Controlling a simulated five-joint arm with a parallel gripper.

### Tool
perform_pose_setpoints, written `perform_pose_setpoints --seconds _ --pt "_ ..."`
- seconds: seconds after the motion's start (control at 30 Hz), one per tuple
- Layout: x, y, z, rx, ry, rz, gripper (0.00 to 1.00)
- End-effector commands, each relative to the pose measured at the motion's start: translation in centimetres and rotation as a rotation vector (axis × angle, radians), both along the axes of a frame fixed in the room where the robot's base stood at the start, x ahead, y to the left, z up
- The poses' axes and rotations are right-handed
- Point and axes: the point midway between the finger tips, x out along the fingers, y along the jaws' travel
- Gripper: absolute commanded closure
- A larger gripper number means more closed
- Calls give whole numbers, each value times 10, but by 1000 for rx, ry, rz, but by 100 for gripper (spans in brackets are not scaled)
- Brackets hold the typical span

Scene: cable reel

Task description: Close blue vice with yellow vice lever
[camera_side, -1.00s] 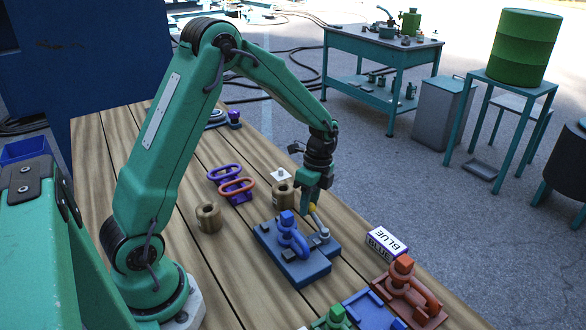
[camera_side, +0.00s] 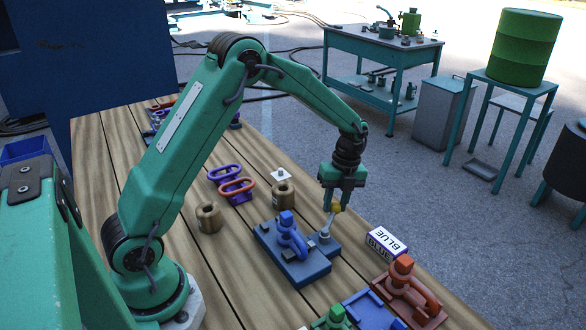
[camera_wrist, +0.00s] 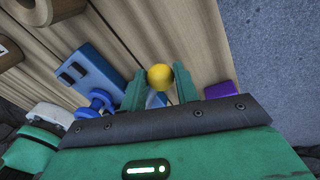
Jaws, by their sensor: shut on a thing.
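The blue vice (camera_side: 292,262) sits on the wooden bench in the middle of the side view. Its lever (camera_side: 328,225) rises from a grey pivot on the vice's right part, leans up and to the right, and ends in a yellow knob (camera_side: 336,208). My gripper (camera_side: 335,205) points down and is shut on the yellow knob. In the wrist view the yellow knob (camera_wrist: 160,77) lies between my two fingers (camera_wrist: 160,88). Part of the blue vice (camera_wrist: 95,75) shows left of them. I cannot tell how wide the vice's jaws stand.
A box marked BLUE (camera_side: 386,241) stands right of the vice. A red vice (camera_side: 405,290) and a green part (camera_side: 334,318) are nearer the front. Two brass cylinders (camera_side: 208,218) and purple and orange rings (camera_side: 236,187) lie left and behind. The bench's right edge is close.

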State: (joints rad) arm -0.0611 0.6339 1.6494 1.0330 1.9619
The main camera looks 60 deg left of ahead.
Motion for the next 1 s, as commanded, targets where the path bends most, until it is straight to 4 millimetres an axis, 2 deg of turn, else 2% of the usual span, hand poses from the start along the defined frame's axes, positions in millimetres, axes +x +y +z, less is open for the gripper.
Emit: perform_pose_setpoints --seconds 0.47,0.5,0.6,1.0 --pt "-1 -4 0 -4 8 -25 100" --pt "-1 -4 0 -4 8 -25 66" --pt "-1 -3 0 -4 7 -24 48" --pt "1 -2 3 -3 3 -21 48"
